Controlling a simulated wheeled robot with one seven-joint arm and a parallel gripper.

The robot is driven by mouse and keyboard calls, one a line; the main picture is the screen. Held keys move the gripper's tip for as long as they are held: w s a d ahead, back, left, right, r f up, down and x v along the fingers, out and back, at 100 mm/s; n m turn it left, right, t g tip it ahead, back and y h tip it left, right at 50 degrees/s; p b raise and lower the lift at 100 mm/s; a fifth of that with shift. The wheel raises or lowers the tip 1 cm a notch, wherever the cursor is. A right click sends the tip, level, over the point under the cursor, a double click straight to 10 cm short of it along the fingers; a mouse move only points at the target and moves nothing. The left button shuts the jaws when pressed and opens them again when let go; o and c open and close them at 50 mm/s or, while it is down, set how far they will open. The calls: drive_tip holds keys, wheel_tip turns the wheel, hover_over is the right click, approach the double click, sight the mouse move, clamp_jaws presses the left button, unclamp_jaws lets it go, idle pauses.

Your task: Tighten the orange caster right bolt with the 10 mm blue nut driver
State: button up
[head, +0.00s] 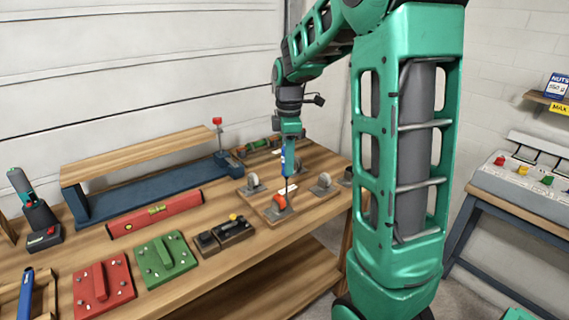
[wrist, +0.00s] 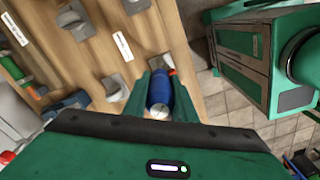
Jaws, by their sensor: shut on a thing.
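My gripper (head: 290,135) points down over the workbench and is shut on the blue nut driver (head: 288,161). The driver stands about upright, its thin shaft reaching down to the right side of the orange caster (head: 279,203). I cannot tell whether its tip sits on the right bolt, which is too small to make out. In the wrist view the blue handle (wrist: 159,92) lies between the two green fingers (wrist: 160,103). The handle hides most of what is below it; only a little reddish-orange and grey shows past its far end.
Grey casters (head: 253,184) (head: 324,183) stand on both sides of the orange one on the wooden workbench (head: 215,278). A black block with a yellow knob (head: 233,227), a green plate (head: 165,258), a red plate (head: 103,290) and a red level (head: 155,212) lie to the left.

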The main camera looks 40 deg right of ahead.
drive_tip(key=shift+f, duration=0.4)
idle(0.5)
drive_tip(key=m, duration=0.5)
drive_tip(key=shift+f, duration=0.1)
drive_tip(key=m, duration=0.6)
drive_tip(key=shift+a+m, duration=0.1)
drive_tip(key=shift+m, duration=0.3)
drive_tip(key=m, duration=0.6)
drive_tip(key=shift+a, duration=0.1)
drive_tip(key=m, duration=0.7)
drive_tip(key=shift+r, duration=0.45)
